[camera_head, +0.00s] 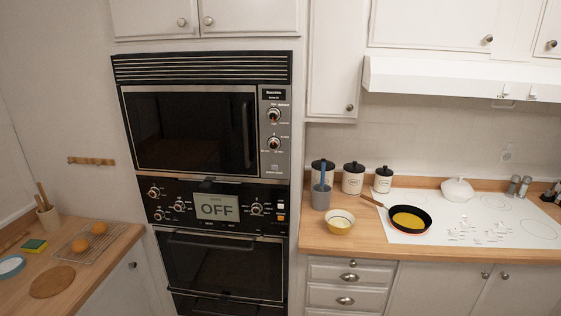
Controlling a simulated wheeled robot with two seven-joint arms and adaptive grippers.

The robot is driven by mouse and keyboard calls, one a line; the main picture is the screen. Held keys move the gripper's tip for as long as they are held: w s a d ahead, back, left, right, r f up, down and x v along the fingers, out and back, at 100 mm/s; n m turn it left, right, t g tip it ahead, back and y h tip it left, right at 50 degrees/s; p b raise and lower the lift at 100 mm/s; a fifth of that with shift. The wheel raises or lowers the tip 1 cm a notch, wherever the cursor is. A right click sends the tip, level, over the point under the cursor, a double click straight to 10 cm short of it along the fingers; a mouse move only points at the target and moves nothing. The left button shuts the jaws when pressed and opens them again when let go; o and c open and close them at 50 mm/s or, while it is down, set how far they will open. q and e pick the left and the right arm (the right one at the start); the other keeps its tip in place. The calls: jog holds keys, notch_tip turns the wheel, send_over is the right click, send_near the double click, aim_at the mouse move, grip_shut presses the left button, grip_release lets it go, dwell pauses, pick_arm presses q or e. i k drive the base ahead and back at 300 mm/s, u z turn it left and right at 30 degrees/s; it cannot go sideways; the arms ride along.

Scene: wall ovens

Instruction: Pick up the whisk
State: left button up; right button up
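I cannot make out a whisk for certain. On the right counter, a grey cup (321,198) holds a blue-handled utensil (322,172) standing upright; its lower end is hidden in the cup, so I cannot tell what it is. On the left counter, a light holder (48,218) has wooden-looking handles (42,196) sticking up; their kind is also unclear. Neither of my grippers is in view.
Wall ovens (190,130) stand between the two counters. The left counter holds a wire rack (70,248) and a round board (52,282).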

aim_at(324, 164)
jog(key=z, duration=0.15)
jog(key=i, duration=2)
jog(key=z, duration=0.2)
